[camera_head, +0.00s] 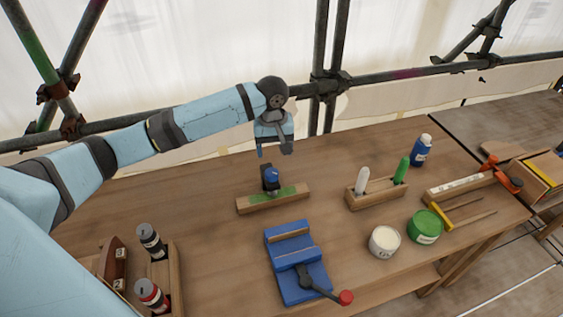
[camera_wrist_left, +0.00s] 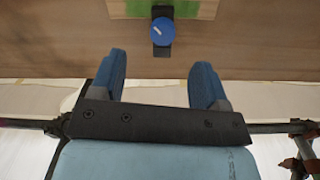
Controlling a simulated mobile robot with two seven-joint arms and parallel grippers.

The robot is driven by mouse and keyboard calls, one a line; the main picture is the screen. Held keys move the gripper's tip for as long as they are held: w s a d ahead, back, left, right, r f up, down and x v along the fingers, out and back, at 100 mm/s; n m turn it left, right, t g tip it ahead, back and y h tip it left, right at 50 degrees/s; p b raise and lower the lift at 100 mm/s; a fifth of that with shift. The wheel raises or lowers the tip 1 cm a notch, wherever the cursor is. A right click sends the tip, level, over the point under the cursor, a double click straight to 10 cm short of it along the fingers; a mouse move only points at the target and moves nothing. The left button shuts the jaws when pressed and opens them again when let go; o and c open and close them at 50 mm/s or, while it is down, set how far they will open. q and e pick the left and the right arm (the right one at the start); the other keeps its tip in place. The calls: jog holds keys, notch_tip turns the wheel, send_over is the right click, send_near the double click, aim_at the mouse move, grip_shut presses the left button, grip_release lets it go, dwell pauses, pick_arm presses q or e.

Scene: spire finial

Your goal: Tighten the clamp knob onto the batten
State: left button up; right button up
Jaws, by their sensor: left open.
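The clamp knob (camera_head: 271,175) is blue and round, on top of a dark clamp body (camera_head: 270,188) that stands on the wooden batten (camera_head: 248,205). The batten has a green patch on its top and lies on the workbench. In the left wrist view the blue knob (camera_wrist_left: 163,30) shows a pale line on its face, with the batten (camera_wrist_left: 130,9) behind it. My left gripper (camera_head: 274,151) is open and empty, just above and behind the knob, not touching it. Its two blue fingers (camera_wrist_left: 160,85) are apart in the wrist view. My right gripper is not in view.
A blue vise (camera_head: 292,255) with a red-tipped handle stands in front of the batten. A wooden holder (camera_head: 373,193) with white and green handles, tubs and a blue bottle (camera_head: 421,150) are to the right. A bottle rack (camera_head: 170,270) is front left. Scaffold poles (camera_head: 325,70) run behind the bench.

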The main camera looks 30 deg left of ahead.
aim_at(272, 172)
pick_arm(q)
jog(key=shift+n, duration=0.6)
jog(key=f, duration=0.4)
jog(key=w+a+f, duration=0.1)
jog(key=f, duration=0.3)
jog(key=a+f+p, duration=0.1)
jog(key=f, duration=0.2)
jog(key=shift+w+a+f, duration=0.1)
jog(key=shift+w+f, duration=0.1)
jog(key=shift+f, duration=0.2)
jog(key=c, duration=0.9)
